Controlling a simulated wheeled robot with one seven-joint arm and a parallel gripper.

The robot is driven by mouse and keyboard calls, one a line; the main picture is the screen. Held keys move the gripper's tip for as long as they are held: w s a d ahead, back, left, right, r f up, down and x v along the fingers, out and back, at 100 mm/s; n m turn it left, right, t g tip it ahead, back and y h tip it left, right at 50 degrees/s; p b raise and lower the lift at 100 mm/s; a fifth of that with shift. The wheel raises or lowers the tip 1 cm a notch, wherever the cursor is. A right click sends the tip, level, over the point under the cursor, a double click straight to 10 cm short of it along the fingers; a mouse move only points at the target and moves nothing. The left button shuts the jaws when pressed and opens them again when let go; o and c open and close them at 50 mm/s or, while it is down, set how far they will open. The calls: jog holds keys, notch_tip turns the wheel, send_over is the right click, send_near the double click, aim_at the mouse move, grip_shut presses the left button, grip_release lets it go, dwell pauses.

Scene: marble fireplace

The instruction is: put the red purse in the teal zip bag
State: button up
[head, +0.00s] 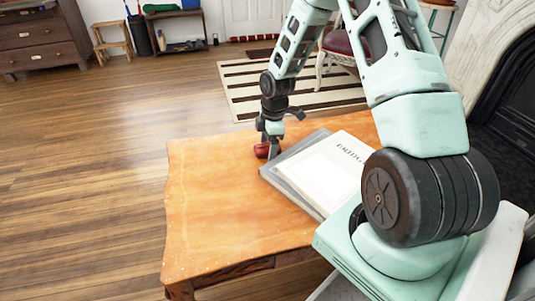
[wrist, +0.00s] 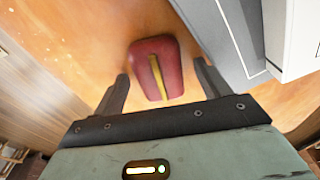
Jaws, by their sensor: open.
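The red purse (head: 261,151) lies on the wooden table near its far edge, beside the grey book. In the wrist view the purse (wrist: 172,62) shows a yellow strip along its middle. My gripper (head: 269,142) points down over the purse. In the wrist view my gripper (wrist: 161,76) is open, with one finger on each side of the purse; I cannot tell whether they touch it. In the head view the gripper partly hides the purse. I cannot make out a teal zip bag in either view.
A grey book (head: 285,176) with a white book (head: 325,172) on it lies right of the purse, close to my gripper. The table's (head: 215,215) left and front part is bare. A striped rug (head: 245,90) and a chair (head: 338,45) stand beyond.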

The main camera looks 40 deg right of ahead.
jog(key=shift+f, duration=0.15)
jog(key=shift+c, duration=0.2)
jog(key=c, duration=1.1)
